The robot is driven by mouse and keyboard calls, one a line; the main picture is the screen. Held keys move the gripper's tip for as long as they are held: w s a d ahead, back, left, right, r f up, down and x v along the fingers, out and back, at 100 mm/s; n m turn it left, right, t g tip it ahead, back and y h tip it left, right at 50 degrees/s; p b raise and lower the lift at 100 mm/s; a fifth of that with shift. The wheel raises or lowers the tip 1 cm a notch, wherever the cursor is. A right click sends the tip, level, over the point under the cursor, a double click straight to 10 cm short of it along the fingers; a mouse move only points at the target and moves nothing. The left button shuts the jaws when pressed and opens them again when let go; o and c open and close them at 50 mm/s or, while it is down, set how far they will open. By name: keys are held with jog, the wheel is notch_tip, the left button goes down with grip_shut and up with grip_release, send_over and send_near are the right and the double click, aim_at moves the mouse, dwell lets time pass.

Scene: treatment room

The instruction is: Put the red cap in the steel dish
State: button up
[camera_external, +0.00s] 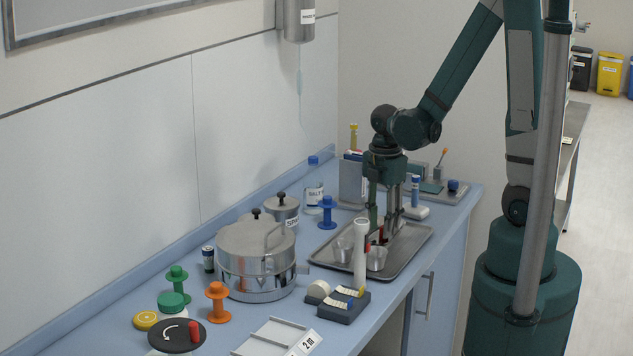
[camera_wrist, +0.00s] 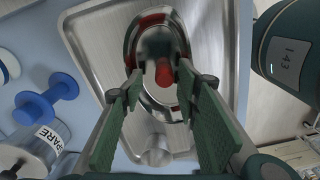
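A red cap (camera_wrist: 164,74) shows in the wrist view over or in a shiny steel dish (camera_wrist: 178,42), whose wall carries red reflections. I cannot tell whether the cap touches the dish. My gripper (camera_wrist: 163,86) has its two green-padded fingers spread, one on each side of the cap, with gaps visible between cap and fingertips. In the external view my gripper (camera_external: 385,236) points down over the metal tray (camera_external: 408,254), and red shows at its fingertips, just above a small steel cup (camera_external: 376,259). The fingers partly hide what lies behind them.
A second steel cup (camera_external: 343,251) and a white upright tube (camera_external: 361,250) stand close to my gripper. A blue spool (camera_external: 327,212) stands left of the tray, and a large steel drum (camera_external: 256,260) farther left. The tray's right part is bare.

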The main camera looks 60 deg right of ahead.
aim_at(382, 226)
jog(key=shift+r+p, duration=2.2)
jog(key=shift+r, duration=1.15)
jog(key=shift+r, duration=0.1)
jog(key=a+r+m+t+b, duration=0.3)
jog(key=a+r+m, duration=0.1)
jog(key=r+m, duration=0.3)
jog(key=s+a+r+m+t+b, duration=0.1)
jog(key=a+r+m+t+b, duration=0.2)
jog(key=r+m, duration=0.5)
jog(key=shift+s+a+r+t, duration=0.25)
jog(key=shift+a+t, duration=0.35)
jog(key=shift+a, duration=0.4)
